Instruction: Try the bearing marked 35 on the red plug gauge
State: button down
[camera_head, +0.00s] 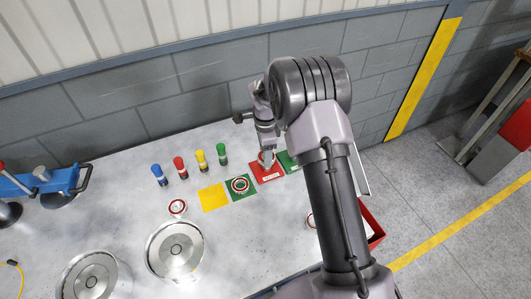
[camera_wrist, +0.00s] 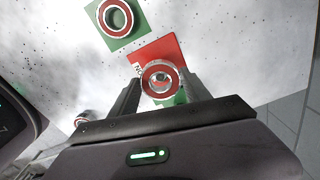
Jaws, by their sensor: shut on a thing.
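My gripper (camera_head: 267,155) is over the red card (camera_head: 268,174) on the bench. In the wrist view its two fingers (camera_wrist: 160,84) are shut on a red-ringed bearing (camera_wrist: 160,64), with the red card (camera_wrist: 150,50) behind it. I cannot tell whether the bearing touches the card. Its marking is not legible. The red plug gauge (camera_head: 180,168) stands upright between the blue gauge (camera_head: 159,175) and the yellow gauge (camera_head: 202,160). The green gauge (camera_head: 222,154) ends the row. Another red-ringed bearing (camera_head: 240,185) lies on a green card (camera_head: 234,196).
A yellow card (camera_head: 213,198) and a loose bearing (camera_head: 177,207) lie nearer the front. Two large metal discs, one at the middle (camera_head: 175,249) and one at the left (camera_head: 90,279), occupy the front. A blue vise-like tool (camera_head: 55,181) is far left. A red bin (camera_head: 373,224) is at right.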

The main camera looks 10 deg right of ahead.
jog(key=shift+f+b, duration=0.4)
jog(key=shift+b, duration=0.05)
dwell(0.4)
grip_release()
jog(key=shift+r, duration=0.1)
dwell(0.7)
notch_tip(320, 180, up, 9)
jog(key=p, duration=0.5)
dwell(0.4)
